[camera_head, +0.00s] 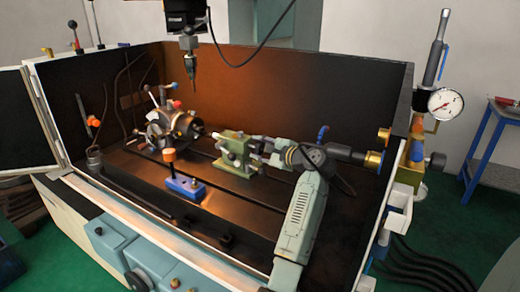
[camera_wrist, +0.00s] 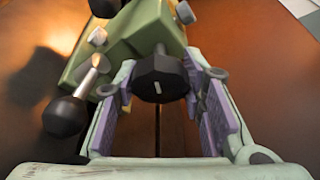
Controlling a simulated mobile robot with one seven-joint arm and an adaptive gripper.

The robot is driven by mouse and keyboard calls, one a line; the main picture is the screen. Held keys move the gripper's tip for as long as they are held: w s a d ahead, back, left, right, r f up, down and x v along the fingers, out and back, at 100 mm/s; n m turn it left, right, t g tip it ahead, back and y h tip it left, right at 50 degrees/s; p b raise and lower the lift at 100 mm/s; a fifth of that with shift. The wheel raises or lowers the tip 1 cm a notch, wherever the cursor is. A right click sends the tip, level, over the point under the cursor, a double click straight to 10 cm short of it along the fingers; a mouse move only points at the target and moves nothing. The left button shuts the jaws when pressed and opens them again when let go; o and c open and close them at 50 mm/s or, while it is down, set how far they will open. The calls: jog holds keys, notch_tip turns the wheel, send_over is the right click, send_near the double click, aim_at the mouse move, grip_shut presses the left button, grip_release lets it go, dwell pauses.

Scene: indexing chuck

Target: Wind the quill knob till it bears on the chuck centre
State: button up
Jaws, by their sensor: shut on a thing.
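The green tailstock (camera_head: 236,160) stands on the dark bed right of the indexing chuck (camera_head: 170,124). In the wrist view the tailstock body (camera_wrist: 140,32) fills the top middle. The black quill knob (camera_wrist: 160,80) has a pale mark on its face. My gripper (camera_wrist: 160,88) is shut on the quill knob, with a purple-padded finger on each side of it. In the head view my gripper (camera_head: 262,146) reaches the tailstock from the right and hides the knob. Whether the quill touches the chuck centre is too small to tell.
A lever with a black ball (camera_wrist: 66,115) sticks out left of my gripper. A blue block with an orange knob (camera_head: 184,186) stands in front of the tailstock. A dark spindle (camera_head: 190,60) hangs above the bed. Dark walls enclose the bed behind and right.

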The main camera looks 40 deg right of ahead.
jog(key=shift+m, duration=0.3)
jog(key=m+g+y, duration=0.2)
jog(key=m, duration=0.1)
jog(key=shift+m, duration=0.4)
jog(key=m+g+y, duration=0.1)
jog(key=m+y, duration=0.2)
jog(key=m, duration=0.1)
dwell(0.6)
jog(key=o, duration=0.9)
jog(key=shift+s, duration=0.1)
